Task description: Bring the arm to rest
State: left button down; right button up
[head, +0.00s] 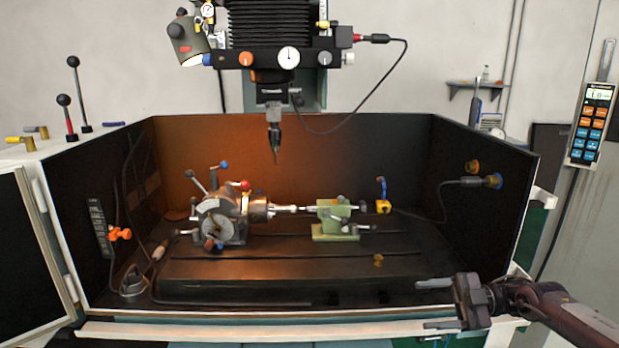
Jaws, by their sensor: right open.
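My right gripper (437,304) comes in from the lower right, in front of the machine enclosure near its front right edge. Its two fingers point left and stand apart, with nothing between them. The indexing chuck (225,212) sits on the machine table (290,275) at left of centre, with several ball-tipped handles. A light-coloured shaft runs from the chuck to a green tailstock (334,222). My right gripper is well apart from both, to the right and nearer to me. My left gripper is not in view.
A spindle with a tool (274,140) hangs above the table. The enclosure's front rim (250,330) runs below the right gripper. An open door (30,260) stands at left. A control pendant (593,122) hangs at right. The table's front right part is mostly clear.

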jog(key=w+a+f+m+t+h, duration=0.1)
jog(key=a+f+m+t, duration=0.35)
jog(key=f, duration=0.55)
jog(key=w+a+f+m+t+h, duration=0.1)
jog(key=a+f+m+t+h, duration=0.3)
jog(key=f, duration=0.7)
jog(key=s+f+m+t+h, duration=0.2)
jog(key=s+f+m, duration=0.1)
jog(key=f, duration=0.5)
jog(key=s+f+m+t+h, duration=0.1)
jog(key=s+f+m+h, duration=0.2)
jog(key=f, duration=0.6)
jog(key=s+d+f+m+g+h, duration=0.2)
jog(key=s+f+m+h, duration=0.1)
jog(key=s+f, duration=0.6)
jog(key=s+d+f+m+g+h, duration=0.1)
jog(key=s+d+f+m+h, duration=0.1)
jog(key=s+f, duration=0.65)
jog(key=s+d+f+m+g+h, duration=0.1)
jog(key=s+f+g, duration=0.2)
jog(key=s, duration=1.1)
jog(key=s+d+f+m+g+h+p, duration=0.1)
jog(key=s+f+m+g+h, duration=0.1)
jog(key=s, duration=1.3)
jog(key=shift+d+f+g, duration=0.2)
jog(key=shift+f+g, duration=0.5)
jog(key=shift+g, duration=0.25)
